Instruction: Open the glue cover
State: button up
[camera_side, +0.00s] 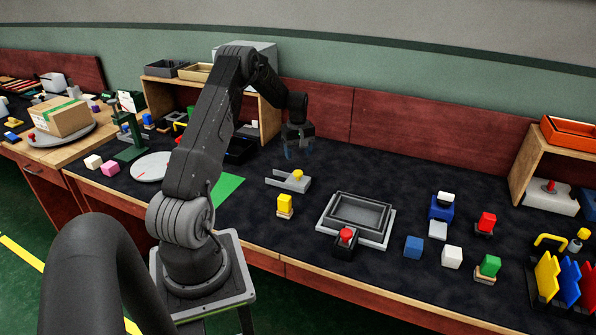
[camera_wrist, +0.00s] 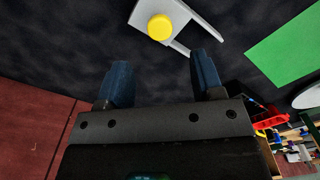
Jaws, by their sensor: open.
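A light grey forked piece (camera_side: 280,182) with a round yellow knob (camera_side: 297,175) lies on the dark worktop in front of my gripper. In the wrist view the grey piece (camera_wrist: 183,15) and its yellow knob (camera_wrist: 160,27) show at the top, beyond the fingertips. No part is clearly marked as the glue cover; I cannot tell whether this piece is it. My gripper (camera_side: 298,150) is raised above the worktop, behind the grey piece in the side view. In the wrist view its blue fingers (camera_wrist: 161,72) are apart with nothing between them.
A yellow block on a small base (camera_side: 285,205) stands in front of the grey piece. A green sheet (camera_side: 228,188) lies to the left. A grey tray (camera_side: 382,238) with a red button (camera_side: 346,234) is to the right. Several coloured blocks stand farther right. A reddish panel (camera_side: 420,128) runs behind.

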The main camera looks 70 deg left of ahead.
aim_at(298, 172)
notch_tip(298, 172, down, 8)
jog(key=shift+r, duration=0.15)
dwell(0.3)
grip_shut()
dwell(0.4)
